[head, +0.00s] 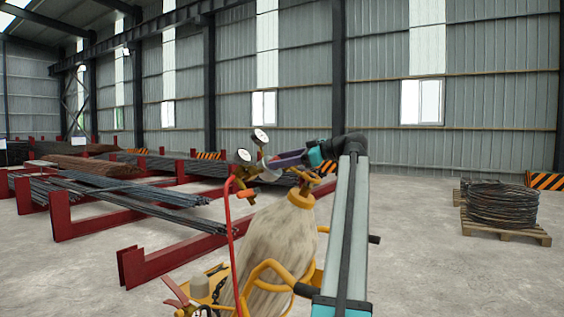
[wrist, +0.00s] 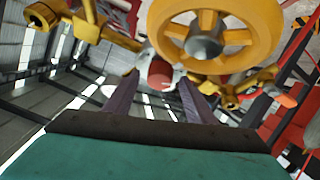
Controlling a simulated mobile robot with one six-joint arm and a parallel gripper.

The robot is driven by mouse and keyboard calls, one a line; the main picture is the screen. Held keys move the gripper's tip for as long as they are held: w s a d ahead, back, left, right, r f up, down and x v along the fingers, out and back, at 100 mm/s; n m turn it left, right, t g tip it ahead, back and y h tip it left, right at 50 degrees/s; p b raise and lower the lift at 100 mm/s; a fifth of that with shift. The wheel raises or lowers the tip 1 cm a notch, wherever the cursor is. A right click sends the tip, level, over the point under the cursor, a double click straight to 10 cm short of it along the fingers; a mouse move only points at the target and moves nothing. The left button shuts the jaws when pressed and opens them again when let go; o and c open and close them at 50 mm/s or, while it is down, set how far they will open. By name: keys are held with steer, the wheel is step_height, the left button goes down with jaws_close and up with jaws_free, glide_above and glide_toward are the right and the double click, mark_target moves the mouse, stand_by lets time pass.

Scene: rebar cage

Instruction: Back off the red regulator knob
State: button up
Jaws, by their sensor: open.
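The red regulator knob (wrist: 160,74) shows in the wrist view as a small red cylinder in a pale collar, below the yellow handwheel (wrist: 240,38). My gripper (wrist: 155,82) is open, with its two purple fingers on either side of the knob near their tips. I cannot tell whether either finger touches it. In the head view my gripper (head: 273,162) reaches left to the regulator, next to two round white gauges (head: 242,155) (head: 261,136). The knob cannot be made out there. The regulator sits above a worn, cream gas cylinder (head: 275,245).
A red hose (head: 229,215) hangs left of the cylinder, which stands in a yellow cart frame (head: 268,268). Brass fittings (wrist: 85,20) flank the handwheel. Red racks (head: 90,220) of rebar stand left. A wire coil (head: 502,203) lies on a pallet at right; floor between is clear.

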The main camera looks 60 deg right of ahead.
steer(key=v, duration=1.3)
steer(key=shift+s, duration=0.35)
steer(key=shift+r, duration=0.1)
